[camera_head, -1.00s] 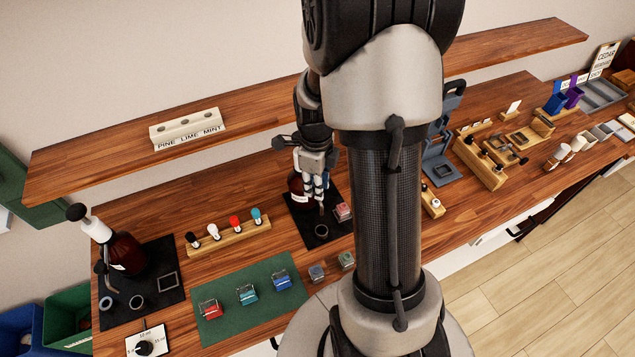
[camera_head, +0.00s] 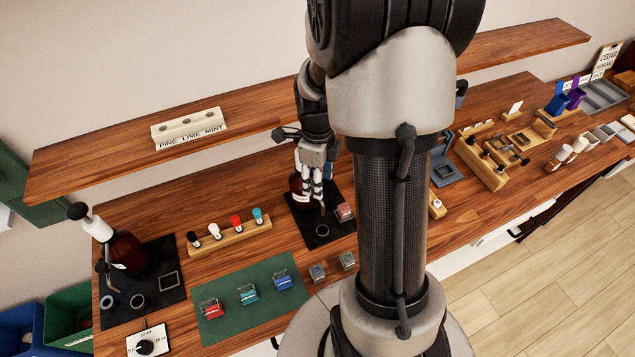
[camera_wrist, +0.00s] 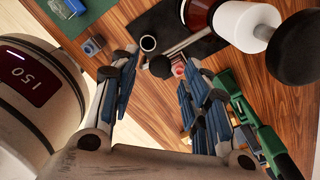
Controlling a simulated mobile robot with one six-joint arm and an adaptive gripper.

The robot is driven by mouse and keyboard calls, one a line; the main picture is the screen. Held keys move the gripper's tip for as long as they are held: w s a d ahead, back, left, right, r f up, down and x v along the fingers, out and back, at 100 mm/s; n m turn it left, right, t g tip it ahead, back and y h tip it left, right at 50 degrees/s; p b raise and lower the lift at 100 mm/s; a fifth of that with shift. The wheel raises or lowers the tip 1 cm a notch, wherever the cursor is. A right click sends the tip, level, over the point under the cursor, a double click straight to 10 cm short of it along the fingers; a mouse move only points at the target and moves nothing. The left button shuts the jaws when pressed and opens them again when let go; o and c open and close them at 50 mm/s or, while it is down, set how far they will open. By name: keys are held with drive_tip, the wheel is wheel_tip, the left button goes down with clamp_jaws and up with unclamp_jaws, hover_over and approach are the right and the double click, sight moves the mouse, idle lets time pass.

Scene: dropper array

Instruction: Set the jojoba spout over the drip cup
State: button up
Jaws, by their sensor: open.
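A dark brown bottle (camera_head: 298,188) stands on a black mat (camera_head: 300,229) behind my gripper (camera_head: 314,192); its label is too small to read. In the wrist view its white pump collar (camera_wrist: 243,23) and black knob are at the upper right. Its thin grey spout (camera_wrist: 188,43) runs down-left to a dark rounded tip between my fingers. My gripper (camera_wrist: 160,76) is open, with one finger on each side of the tip, and no grip on it shows. The round drip cup (camera_wrist: 148,43) lies just beyond the tip, up-left; it also shows in the head view (camera_head: 321,230).
A pinkish block (camera_head: 344,211) sits at the mat's right edge. A second pump bottle (camera_head: 125,252) stands on another mat at left. A rack of coloured droppers (camera_head: 229,235) and a green mat (camera_head: 261,312) with clips lie between. The shelf (camera_head: 100,165) runs behind.

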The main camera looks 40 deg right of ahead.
wheel_tip(320, 180, up, 10)
idle(0.3)
drive_tip(key=shift+s+f, duration=0.1)
drive_tip(key=shift+f, duration=0.05)
idle(0.3)
